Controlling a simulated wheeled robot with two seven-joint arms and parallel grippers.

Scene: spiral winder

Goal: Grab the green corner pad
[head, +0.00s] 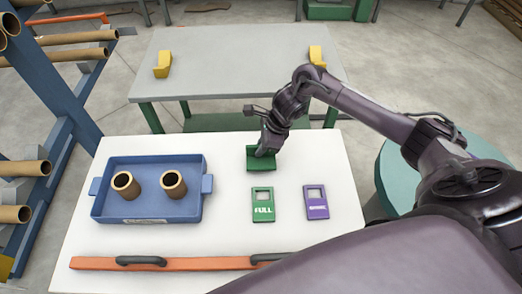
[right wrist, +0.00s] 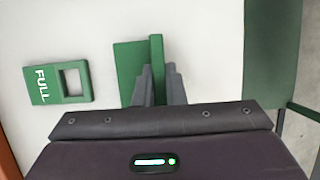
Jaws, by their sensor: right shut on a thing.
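The green corner pad (head: 258,163) is at the far edge of the white table, right of the blue tray. In the right wrist view the pad (right wrist: 130,62) shows a flat face and an upright flange. My right gripper (head: 266,151) is at the pad from above, shut on it. In the right wrist view the fingers (right wrist: 158,86) sit on either side of the flange. Part of the pad is hidden by the gripper in the head view. My left gripper is not in view.
On the white table (head: 225,225) lie a green FULL tag (head: 263,211), a purple tag (head: 316,209), a blue tray (head: 150,212) holding two brown tubes and an orange bar (head: 200,263) with dark handles. A grey table (head: 230,70) with two yellow pieces stands beyond.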

